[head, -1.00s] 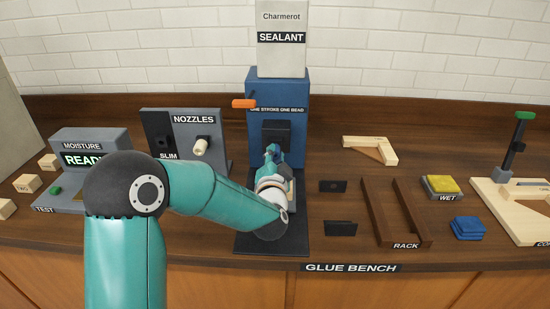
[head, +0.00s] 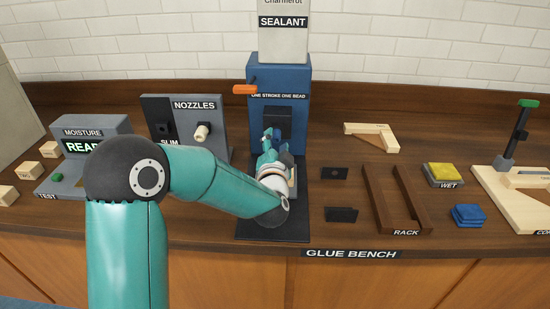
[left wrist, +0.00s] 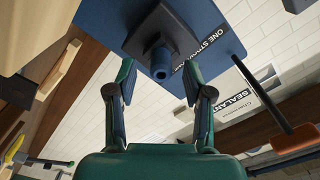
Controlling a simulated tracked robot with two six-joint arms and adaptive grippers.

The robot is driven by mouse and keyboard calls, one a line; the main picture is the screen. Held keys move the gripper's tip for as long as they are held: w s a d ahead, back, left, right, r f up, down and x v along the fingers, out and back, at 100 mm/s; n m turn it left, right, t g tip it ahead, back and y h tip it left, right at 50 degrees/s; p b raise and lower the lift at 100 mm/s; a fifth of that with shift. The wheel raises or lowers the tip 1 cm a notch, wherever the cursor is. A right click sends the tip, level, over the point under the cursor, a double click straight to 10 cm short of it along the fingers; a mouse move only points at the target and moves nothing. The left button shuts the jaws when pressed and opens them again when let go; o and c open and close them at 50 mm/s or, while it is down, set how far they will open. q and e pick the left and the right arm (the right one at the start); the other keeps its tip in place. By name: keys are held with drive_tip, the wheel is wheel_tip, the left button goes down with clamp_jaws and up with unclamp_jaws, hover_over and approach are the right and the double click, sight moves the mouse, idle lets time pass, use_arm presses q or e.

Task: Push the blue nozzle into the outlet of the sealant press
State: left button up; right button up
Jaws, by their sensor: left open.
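The sealant press (head: 292,75) stands at the back centre, a blue body with a dark outlet block (head: 278,118) on its front. In the left wrist view the outlet block (left wrist: 150,35) shows from below, and the short blue nozzle (left wrist: 161,66) sticks out of it with its round open end towards me. How deep it sits, I cannot tell. My left gripper (head: 270,140) is in front of the press, close below the outlet. In the left wrist view its two fingers (left wrist: 158,95) are spread apart, with nothing between the tips. My right gripper is out of view.
The nozzle holder (head: 195,107) stands left of the press with a cream nozzle (head: 202,132); its SLIM place looks empty. An orange lever (head: 245,89) juts from the press. The brown rack (head: 378,200) and small dark plates (head: 341,214) lie to the right.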

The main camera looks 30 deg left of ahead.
use_arm(q)
drive_tip(key=v, duration=1.1)
drive_tip(key=shift+f, duration=0.15)
idle(0.3)
